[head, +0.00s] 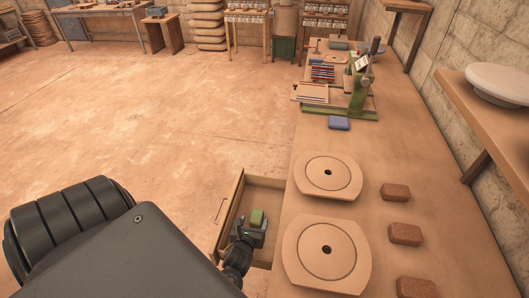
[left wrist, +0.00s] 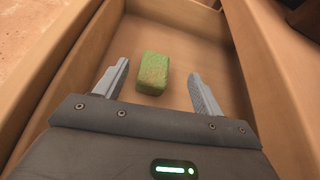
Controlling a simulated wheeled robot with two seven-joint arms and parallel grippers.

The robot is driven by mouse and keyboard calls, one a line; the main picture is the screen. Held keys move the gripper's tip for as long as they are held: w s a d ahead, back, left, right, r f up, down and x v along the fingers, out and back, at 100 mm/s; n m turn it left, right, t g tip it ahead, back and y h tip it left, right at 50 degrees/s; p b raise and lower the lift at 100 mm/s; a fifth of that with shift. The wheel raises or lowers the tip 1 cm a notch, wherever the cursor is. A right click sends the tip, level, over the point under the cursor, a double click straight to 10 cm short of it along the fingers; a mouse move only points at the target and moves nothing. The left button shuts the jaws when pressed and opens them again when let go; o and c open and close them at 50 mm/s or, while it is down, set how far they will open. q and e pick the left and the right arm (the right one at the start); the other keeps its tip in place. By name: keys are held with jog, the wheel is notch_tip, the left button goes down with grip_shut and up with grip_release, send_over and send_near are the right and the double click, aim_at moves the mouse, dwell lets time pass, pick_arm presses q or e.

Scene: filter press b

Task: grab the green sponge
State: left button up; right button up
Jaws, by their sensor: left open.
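The green sponge (left wrist: 153,74) lies in an open wooden drawer (left wrist: 184,27). In the left wrist view it sits a little beyond and between the two fingertips of my left gripper (left wrist: 157,82), nearer the left finger. The fingers are open and nothing is held. In the head view the sponge (head: 257,217) shows just above my left gripper (head: 254,226), which is down in the drawer (head: 230,205) at the table's left side. Whether the fingers touch the sponge cannot be told. My right gripper is not in view.
The drawer walls stand close on both sides of my left gripper. The long wooden table (head: 372,190) holds two round-holed plates (head: 328,171), several brown blocks (head: 405,234), a blue block (head: 339,123) and a green-based press (head: 350,112). The floor (head: 130,130) to the left is clear.

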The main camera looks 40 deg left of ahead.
aim_at(258, 212)
pick_arm(q)
jog(key=shift+w+a+f+m, duration=0.15)
jog(key=shift+w+f+m, duration=0.2)
jog(key=shift+f, duration=0.1)
jog(key=shift+w+r, duration=0.1)
jog(key=shift+r, duration=0.15)
jog(key=shift+a, duration=0.2)
jog(key=shift+w+a+f, duration=0.15)
jog(key=shift+w+f, duration=0.05)
jog(key=shift+w, duration=0.1)
jog(key=shift+w+a+f, duration=0.2)
jog(key=shift+w, duration=0.15)
jog(key=shift+w+a+f, duration=0.15)
jog(key=shift+w+f, duration=0.1)
jog(key=shift+w, duration=0.1)
jog(key=x, duration=0.4)
jog(key=shift+w+a+f, duration=0.1)
jog(key=shift+w+f, duration=0.1)
jog(key=shift+f, duration=0.1)
jog(key=shift+r, duration=0.1)
jog(key=shift+c, duration=0.7)
jog(key=c, duration=0.9)
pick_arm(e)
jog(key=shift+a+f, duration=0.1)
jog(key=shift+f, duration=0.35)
